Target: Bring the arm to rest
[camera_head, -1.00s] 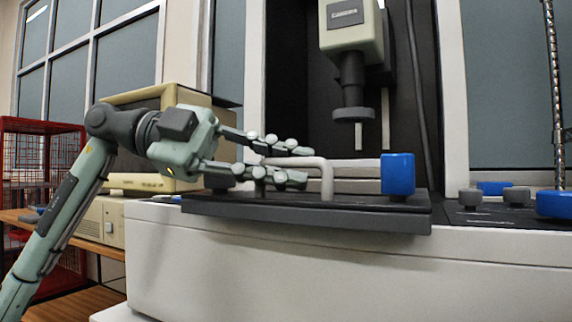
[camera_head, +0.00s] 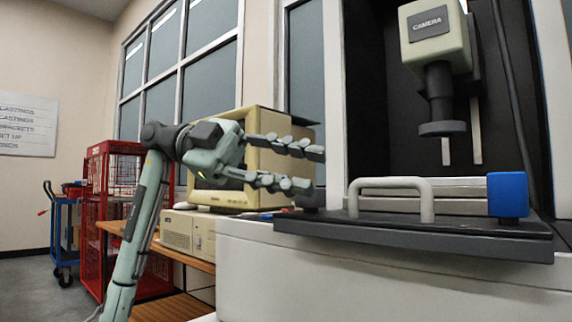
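My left arm comes in from the lower left. Its gripper (camera_head: 304,168) is open, with the two fingers apart and nothing between them. The fingers point right, in front of the beige monitor and to the left of the grey handle (camera_head: 392,184). A clear gap shows in the picture between the fingertips and the handle. The handle stands on the dark plate (camera_head: 410,236) of the measuring machine. My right gripper is not in view.
A blue block (camera_head: 508,194) sits at the plate's right end, below the camera head (camera_head: 434,38). A beige monitor (camera_head: 262,155) and computer case (camera_head: 188,233) stand on a wooden bench (camera_head: 178,258). A red cage (camera_head: 105,215) and blue cart (camera_head: 64,232) stand left, beside open floor.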

